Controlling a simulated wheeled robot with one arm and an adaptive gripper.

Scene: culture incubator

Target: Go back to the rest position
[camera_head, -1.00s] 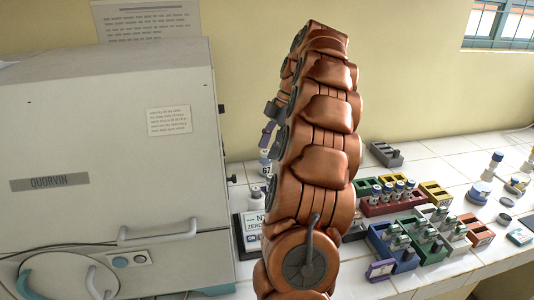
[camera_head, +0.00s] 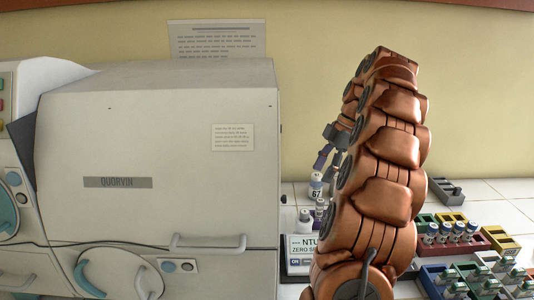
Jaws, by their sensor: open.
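My copper-coloured arm stands upright right of centre, folded, and hides part of the bench. My gripper (camera_head: 320,160) peeks out at the arm's left side, with purple fingers pointing down and left. It is open, with nothing seen between the fingers, though the arm covers part of it. Just below it in the picture is a white-capped vial marked 67 (camera_head: 316,186); I cannot tell the gap between them.
A large cream incubator marked QUORVIN (camera_head: 160,140) fills the left. An NTU meter (camera_head: 300,255) sits partly behind my arm. Coloured vial racks (camera_head: 492,238) and a grey rack (camera_head: 447,191) stand on the white tiled bench at right.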

